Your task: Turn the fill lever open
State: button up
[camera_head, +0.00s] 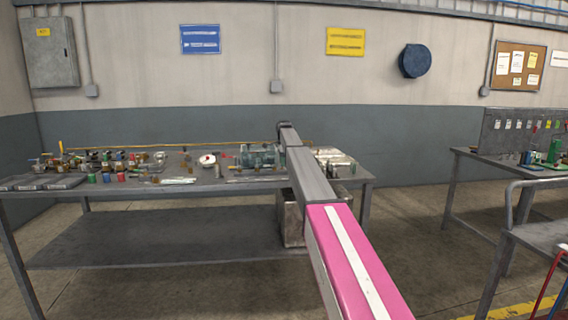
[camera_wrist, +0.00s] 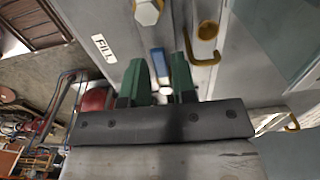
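A blue lever handle (camera_wrist: 159,63) shows in the wrist view on a pale grey panel, near a white label reading FILL (camera_wrist: 104,48). My gripper (camera_wrist: 160,72) has two green fingers, one to each side of the blue handle. The fingers stand apart with a narrow gap between them. I cannot tell whether either finger touches the handle. A small pale round part (camera_wrist: 165,90) shows low in the gap. In the head view my arm reaches over the workbench (camera_head: 190,186), and my gripper and the lever cannot be made out there.
A yellow hooked handle (camera_wrist: 207,45) and a white hexagonal knob (camera_wrist: 147,12) sit close to the fingers. A red rounded object (camera_wrist: 95,100) is at the left. In the head view, small parts crowd the bench's left side, and a grey-green box (camera_head: 258,156) stands beside my arm.

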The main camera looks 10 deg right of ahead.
grip_shut()
jog(key=shift+s, duration=0.1)
jog(key=n, duration=0.1)
jog(key=s+n, duration=0.1)
jog(key=n, duration=0.2)
jog(key=s+n, duration=0.1)
jog(key=n, duration=0.1)
jog(key=d+n, duration=0.1)
jog(key=n, duration=0.1)
jog(key=shift+s+f, duration=0.1)
jog(key=shift+s, duration=0.15)
jog(key=n, duration=0.2)
jog(key=s+d+n, duration=0.1)
jog(key=n, duration=0.2)
jog(key=shift+d, duration=0.2)
jog(key=shift+s+d+n, duration=0.1)
jog(key=shift+d+n, duration=0.3)
jog(key=shift+n, duration=0.8)
jog(key=shift+s+d+n, duration=0.1)
jog(key=shift+d+n, duration=0.25)
jog(key=shift+n, duration=0.85)
